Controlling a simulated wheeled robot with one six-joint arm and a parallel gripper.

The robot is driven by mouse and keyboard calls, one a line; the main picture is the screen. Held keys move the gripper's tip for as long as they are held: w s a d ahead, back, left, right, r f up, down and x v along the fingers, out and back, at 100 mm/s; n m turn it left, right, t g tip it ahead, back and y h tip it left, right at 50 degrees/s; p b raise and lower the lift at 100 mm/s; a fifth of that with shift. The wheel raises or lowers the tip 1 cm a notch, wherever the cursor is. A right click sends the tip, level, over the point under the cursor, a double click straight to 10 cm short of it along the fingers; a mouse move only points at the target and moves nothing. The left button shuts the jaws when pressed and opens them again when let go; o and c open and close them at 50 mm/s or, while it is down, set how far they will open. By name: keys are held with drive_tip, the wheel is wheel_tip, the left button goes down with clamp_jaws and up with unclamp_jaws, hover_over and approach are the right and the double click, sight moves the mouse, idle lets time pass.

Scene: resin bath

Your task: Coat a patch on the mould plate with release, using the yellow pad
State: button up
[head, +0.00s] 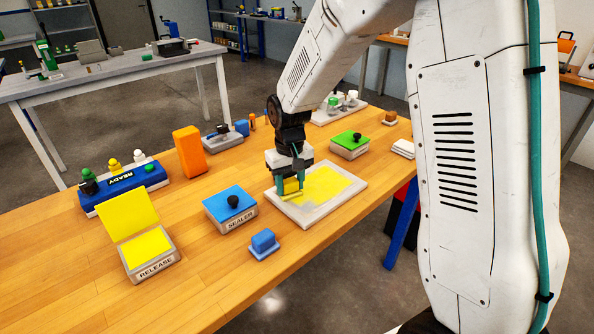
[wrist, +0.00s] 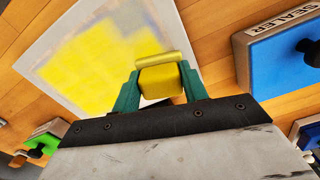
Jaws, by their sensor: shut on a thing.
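My gripper (wrist: 160,83) is shut on the yellow pad (wrist: 161,77), which sits between its green fingers. In the head view, my gripper (head: 289,184) is low over the left part of the mould plate (head: 304,222). The pale plate also shows in the wrist view (wrist: 172,20), with a broad, uneven yellow patch (head: 327,184) on it. I cannot tell whether the pad touches the plate. The release box (head: 151,262) stands open at the front left, with its yellow lid raised and a yellow surface inside.
A blue-topped sealer box (head: 230,208) and a small blue pad (head: 263,243) stand left of the plate. A green-topped box (head: 350,145) is behind it. An orange block (head: 189,152) and a blue READY rack (head: 125,183) stand farther left.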

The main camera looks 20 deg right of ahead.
sight(287, 184)
drive_tip(key=shift+s+a, duration=0.25)
drive_tip(key=shift+a, duration=0.5)
drive_tip(key=r, duration=0.2)
drive_tip(key=shift+d+r, duration=0.2)
drive_tip(key=shift+r, duration=0.2)
drive_tip(key=shift+a+r, duration=0.15)
drive_tip(key=shift+r, duration=2.65)
